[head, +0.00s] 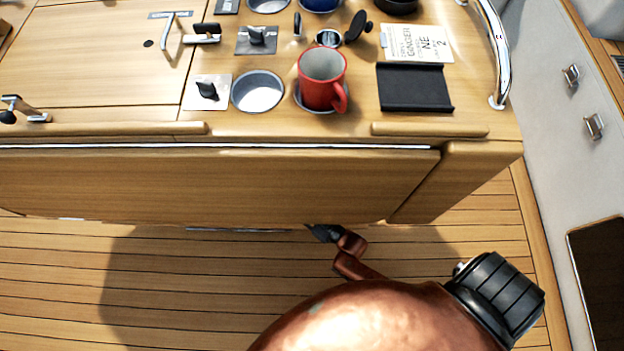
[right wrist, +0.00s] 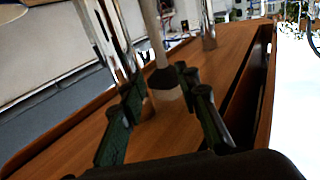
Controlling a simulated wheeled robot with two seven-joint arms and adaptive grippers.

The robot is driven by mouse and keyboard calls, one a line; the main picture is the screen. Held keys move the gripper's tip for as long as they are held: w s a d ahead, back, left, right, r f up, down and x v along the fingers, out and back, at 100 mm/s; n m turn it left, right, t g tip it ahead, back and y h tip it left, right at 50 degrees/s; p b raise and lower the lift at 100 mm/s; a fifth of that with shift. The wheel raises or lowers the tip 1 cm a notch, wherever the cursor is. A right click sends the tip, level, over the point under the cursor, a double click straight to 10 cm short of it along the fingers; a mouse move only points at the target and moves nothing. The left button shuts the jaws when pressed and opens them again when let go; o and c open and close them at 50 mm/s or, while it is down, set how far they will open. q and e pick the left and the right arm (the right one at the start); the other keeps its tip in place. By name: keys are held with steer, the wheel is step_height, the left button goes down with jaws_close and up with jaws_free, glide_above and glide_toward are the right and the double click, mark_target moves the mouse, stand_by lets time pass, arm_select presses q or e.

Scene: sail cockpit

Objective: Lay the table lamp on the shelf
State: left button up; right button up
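My right gripper (right wrist: 160,88) shows in the right wrist view with its dark green finger pads apart. Nothing is clearly held between them. A pale upright stem with a dark collar (right wrist: 163,78) stands just beyond and between the fingertips, on a wooden surface. It may be the table lamp, but its top is cut off by the frame, and I cannot tell whether the fingers touch it. The wooden surface (right wrist: 75,140) has raised edges and may be the shelf. No lamp shows in the head view. My left gripper is not in view.
The head view shows a wooden cockpit table with a red mug (head: 322,80), an empty cup holder (head: 258,92), a black tray (head: 414,88) and a chrome rail (head: 497,50). In the right wrist view, a metal post (right wrist: 208,25) stands behind the stem.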

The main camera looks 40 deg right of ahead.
steer(key=s+d+f+m+g+h, duration=0.1)
steer(key=s+g, duration=0.4)
steer(key=s, duration=0.7)
steer(key=s+d+f+m+g+h, duration=0.1)
steer(key=s+d+g, duration=0.2)
steer(key=s, duration=0.9)
steer(key=s+d+f+g+h, duration=0.1)
steer(key=s+g, duration=0.5)
steer(key=s, duration=0.6)
steer(key=shift+d+f+m+g+h, duration=0.3)
steer(key=shift+d+f+m, duration=0.15)
steer(key=shift+d, duration=0.5)
